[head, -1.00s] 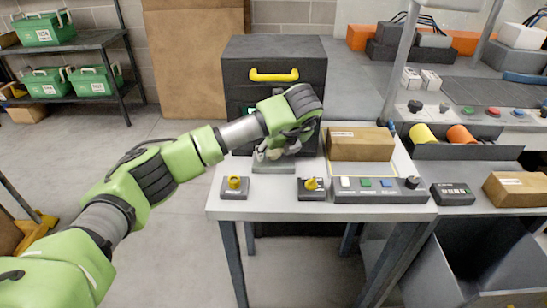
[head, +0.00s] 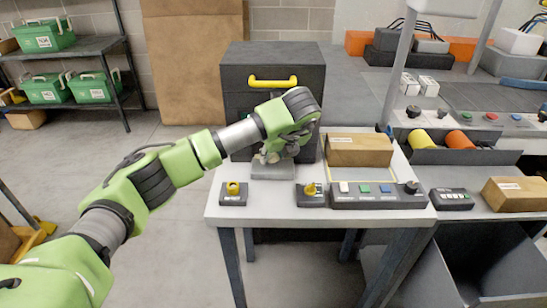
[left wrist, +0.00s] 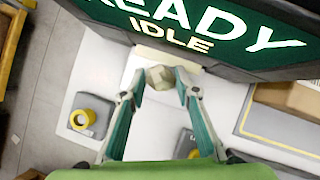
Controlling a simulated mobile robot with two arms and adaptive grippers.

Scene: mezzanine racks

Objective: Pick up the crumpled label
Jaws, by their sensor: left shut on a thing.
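The crumpled label (left wrist: 159,77) is a small, pale beige wad. In the left wrist view it sits between the two fingertips of my left gripper (left wrist: 160,88), which is shut on it. In the head view my left gripper (head: 276,150) is over the light grey plate (head: 272,170) at the back left of the white table, and the fingers largely hide the label. I cannot tell whether the label is clear of the plate. My right gripper is not in view.
A dark cabinet (head: 240,75) with a yellow handle stands behind the table. A green display (left wrist: 200,25) fills the top of the left wrist view. A cardboard box (head: 358,150), yellow-knobbed units (head: 233,193) and a button panel (head: 375,197) surround the gripper.

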